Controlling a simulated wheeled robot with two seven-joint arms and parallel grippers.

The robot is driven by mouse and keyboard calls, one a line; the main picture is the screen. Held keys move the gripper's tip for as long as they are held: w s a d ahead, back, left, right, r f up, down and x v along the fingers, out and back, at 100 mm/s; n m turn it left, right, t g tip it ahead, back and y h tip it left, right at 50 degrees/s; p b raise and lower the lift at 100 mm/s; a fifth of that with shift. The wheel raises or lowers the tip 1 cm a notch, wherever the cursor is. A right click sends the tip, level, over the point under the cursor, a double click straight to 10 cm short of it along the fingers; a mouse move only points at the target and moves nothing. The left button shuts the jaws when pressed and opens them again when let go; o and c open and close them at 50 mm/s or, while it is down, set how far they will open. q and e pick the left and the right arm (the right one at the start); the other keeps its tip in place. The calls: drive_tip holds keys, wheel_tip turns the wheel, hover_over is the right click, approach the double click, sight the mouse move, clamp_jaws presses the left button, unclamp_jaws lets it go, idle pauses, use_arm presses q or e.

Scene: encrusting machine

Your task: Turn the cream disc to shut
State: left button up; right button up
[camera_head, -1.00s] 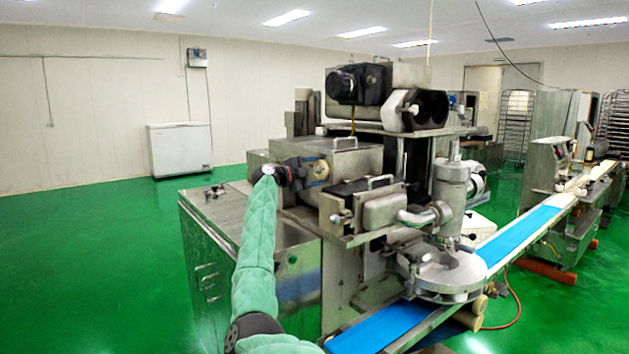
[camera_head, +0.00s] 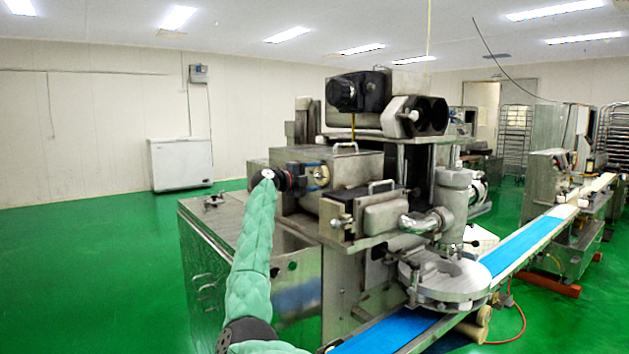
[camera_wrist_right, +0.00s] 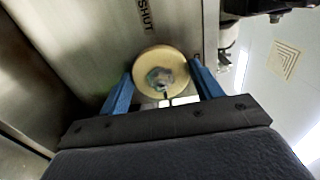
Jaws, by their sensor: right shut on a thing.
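The cream disc (camera_head: 322,177) is on the side of the steel encrusting machine (camera_head: 350,165). In the right wrist view the round disc (camera_wrist_right: 150,56) faces me, with a greyish hub at its middle. My right gripper (camera_head: 318,176) is at the disc, its two blue fingers (camera_wrist_right: 162,72) on opposite sides of the rim, shut on it. The dark printed word SHUT (camera_wrist_right: 146,16) stands on the steel panel above the disc in that view. A small red mark at the right is partly hidden by a finger. My left gripper is not in view.
A steel box with a handle (camera_head: 383,212) and a round plate (camera_head: 445,283) over the blue conveyor belt (camera_head: 385,332) stand right of my arm. A steel cabinet (camera_head: 215,240) is below the disc. Green floor is free at left.

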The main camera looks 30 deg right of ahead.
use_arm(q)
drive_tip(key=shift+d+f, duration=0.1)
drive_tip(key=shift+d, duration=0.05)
use_arm(e)
drive_tip(key=shift+f, duration=0.1)
drive_tip(key=o, duration=1)
drive_tip(key=shift+c, duration=0.2)
drive_tip(key=shift+a, duration=0.5)
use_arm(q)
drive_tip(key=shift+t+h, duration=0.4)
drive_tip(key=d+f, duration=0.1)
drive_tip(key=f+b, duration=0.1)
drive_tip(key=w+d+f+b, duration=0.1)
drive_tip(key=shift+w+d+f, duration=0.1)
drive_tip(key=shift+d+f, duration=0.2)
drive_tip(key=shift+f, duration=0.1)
use_arm(e)
drive_tip(key=a, duration=0.6)
drive_tip(key=shift+s+a, duration=0.35)
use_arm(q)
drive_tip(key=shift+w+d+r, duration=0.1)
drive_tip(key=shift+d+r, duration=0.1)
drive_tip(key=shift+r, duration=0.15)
